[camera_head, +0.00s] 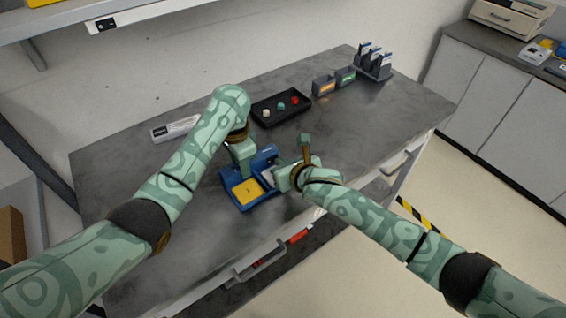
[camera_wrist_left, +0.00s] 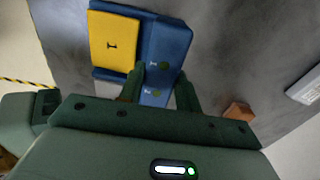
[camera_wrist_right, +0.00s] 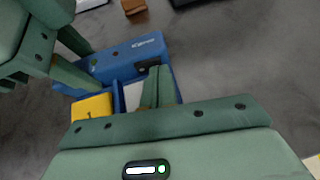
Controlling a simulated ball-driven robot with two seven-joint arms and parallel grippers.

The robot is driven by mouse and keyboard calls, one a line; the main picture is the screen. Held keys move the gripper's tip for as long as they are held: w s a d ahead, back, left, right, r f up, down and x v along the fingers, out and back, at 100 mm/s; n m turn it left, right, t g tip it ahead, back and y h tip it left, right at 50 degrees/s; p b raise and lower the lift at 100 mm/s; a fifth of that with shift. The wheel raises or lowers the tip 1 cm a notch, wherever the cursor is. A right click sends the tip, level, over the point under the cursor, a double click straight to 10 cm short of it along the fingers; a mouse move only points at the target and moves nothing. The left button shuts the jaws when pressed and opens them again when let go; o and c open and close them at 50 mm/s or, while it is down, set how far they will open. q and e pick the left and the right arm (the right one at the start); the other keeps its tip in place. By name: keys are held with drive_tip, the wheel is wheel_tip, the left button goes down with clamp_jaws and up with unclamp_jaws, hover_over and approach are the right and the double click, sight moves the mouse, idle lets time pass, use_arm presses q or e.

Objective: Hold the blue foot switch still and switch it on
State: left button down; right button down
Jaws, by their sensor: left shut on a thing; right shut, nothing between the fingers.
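The blue foot switch (camera_head: 243,203) sits on the grey table, with a yellow pedal (camera_head: 248,191) marked "I" beside a pale pedal (camera_wrist_right: 133,96). My left gripper (camera_wrist_left: 160,72) is shut on the blue housing of the foot switch, at its raised back part; this also shows in the right wrist view. My right gripper (camera_wrist_right: 157,72) is shut and empty, its fingertips over the pale pedal side of the switch. Whether they touch it I cannot tell. The right fingers and wrist hide part of the pale pedal in the head view (camera_head: 268,178).
A black tray (camera_head: 262,121) with small coloured knobs lies behind the switch. Small bins (camera_head: 323,87) and a rack (camera_head: 372,70) stand at the back right. A white labelled box (camera_head: 173,129) lies at the back left. A small brown block (camera_wrist_left: 238,112) is close behind the switch.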

drive_tip(key=shift+w+a, duration=0.1)
drive_tip(key=shift+s+a, duration=0.5)
drive_tip(key=shift+s, duration=0.15)
drive_tip(key=shift+s+d, duration=0.35)
drive_tip(key=shift+d, duration=0.05)
drive_tip(key=shift+s+d+f, duration=0.1)
drive_tip(key=shift+s+d, duration=1.05)
drive_tip(key=shift+d, duration=0.1)
drive_tip(key=w+d+v, duration=0.1)
drive_tip(key=v, duration=0.8)
drive_tip(key=shift+d+r, duration=0.3)
drive_tip(key=shift+r, duration=0.05)
drive_tip(key=shift+s, duration=0.1)
use_arm(q)
drive_tip(key=c, duration=0.9)
unclamp_jaws()
